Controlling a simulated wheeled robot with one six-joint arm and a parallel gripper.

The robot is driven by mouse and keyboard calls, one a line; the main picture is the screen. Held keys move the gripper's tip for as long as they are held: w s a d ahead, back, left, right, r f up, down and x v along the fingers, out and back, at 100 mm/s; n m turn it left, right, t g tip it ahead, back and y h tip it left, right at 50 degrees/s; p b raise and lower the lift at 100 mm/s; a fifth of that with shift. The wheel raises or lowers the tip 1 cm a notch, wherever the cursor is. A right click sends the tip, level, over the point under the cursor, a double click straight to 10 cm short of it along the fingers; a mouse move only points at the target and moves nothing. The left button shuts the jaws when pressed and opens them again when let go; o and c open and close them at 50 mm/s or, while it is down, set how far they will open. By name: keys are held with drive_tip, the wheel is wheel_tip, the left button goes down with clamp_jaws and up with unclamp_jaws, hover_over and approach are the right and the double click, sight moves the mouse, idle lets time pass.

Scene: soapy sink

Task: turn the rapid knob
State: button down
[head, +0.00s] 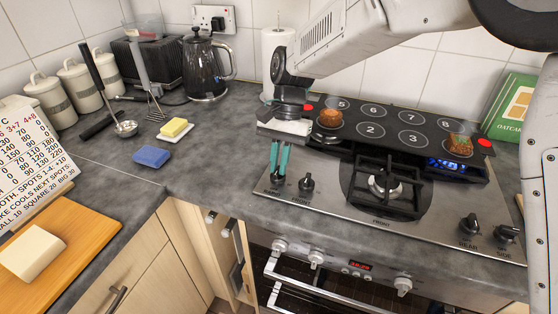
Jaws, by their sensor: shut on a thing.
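My gripper (279,173) reaches down at the left end of the steel gas hob (330,210). Its two teal fingers are on either side of the leftmost hob knob (277,181), shut on it. The fingers partly hide this knob, so its pointer cannot be made out. The label by it is too small to read, so I cannot tell from print whether it is the rapid one. A second black knob (306,183) stands just to the right. Two more knobs, marked rear (468,226) and side (505,235), are at the right end.
A black numbered board (390,127) with two brown-topped items lies over the hob's rear, close to my gripper. A black pan support (384,185) stands mid-hob. The counter just left of the hob is clear.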

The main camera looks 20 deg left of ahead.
drive_tip(key=c, duration=1.5)
unclamp_jaws()
drive_tip(key=v, duration=0.8)
drive_tip(key=shift+f, duration=0.1)
